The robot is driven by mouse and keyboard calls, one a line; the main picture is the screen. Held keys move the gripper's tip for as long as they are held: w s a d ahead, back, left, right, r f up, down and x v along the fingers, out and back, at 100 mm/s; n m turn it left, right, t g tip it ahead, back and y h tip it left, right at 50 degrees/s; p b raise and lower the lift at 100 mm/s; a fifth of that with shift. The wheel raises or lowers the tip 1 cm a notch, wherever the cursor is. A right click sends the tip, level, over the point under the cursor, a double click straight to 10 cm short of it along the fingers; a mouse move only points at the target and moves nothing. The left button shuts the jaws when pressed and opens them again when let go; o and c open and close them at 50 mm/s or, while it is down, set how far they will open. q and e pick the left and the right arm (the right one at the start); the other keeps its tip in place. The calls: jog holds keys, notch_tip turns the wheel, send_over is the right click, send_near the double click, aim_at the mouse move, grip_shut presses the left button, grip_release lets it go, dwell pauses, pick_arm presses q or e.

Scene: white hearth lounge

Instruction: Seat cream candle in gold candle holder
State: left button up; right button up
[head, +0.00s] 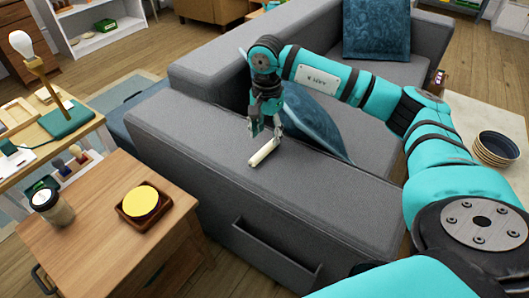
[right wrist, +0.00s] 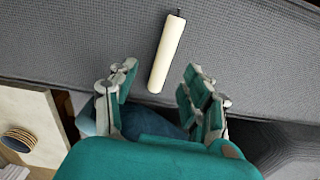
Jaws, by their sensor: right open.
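The cream candle (head: 264,153) lies on its side on the grey sofa's broad arm. In the right wrist view the candle (right wrist: 168,52) shows a dark wick at its far end, and its near end lies close to the opening between my fingers. My right gripper (head: 266,132) is open and empty, pointing down just above and beyond the candle. Its two fingers also show apart in the right wrist view (right wrist: 160,85). I cannot clearly make out a gold candle holder. My left gripper is out of view.
A wooden side table (head: 105,240) at lower left bears a lidded cup (head: 50,207) and a yellow disc (head: 141,202) in a square brown tray (head: 126,217). A blue cushion (head: 315,122) leans behind my right gripper. A stack of plates (head: 496,148) stands far right.

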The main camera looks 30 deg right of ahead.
aim_at(265, 148)
jog(key=shift+w+a+f+b, duration=0.1)
jog(key=shift+f+b, duration=0.1)
jog(key=shift+f, duration=1.4)
jog(key=shift+w+f+b, duration=0.1)
jog(key=shift+f+b, duration=0.1)
jog(key=shift+f, duration=1.35)
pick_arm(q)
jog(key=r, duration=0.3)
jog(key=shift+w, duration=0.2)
pick_arm(e)
grip_shut()
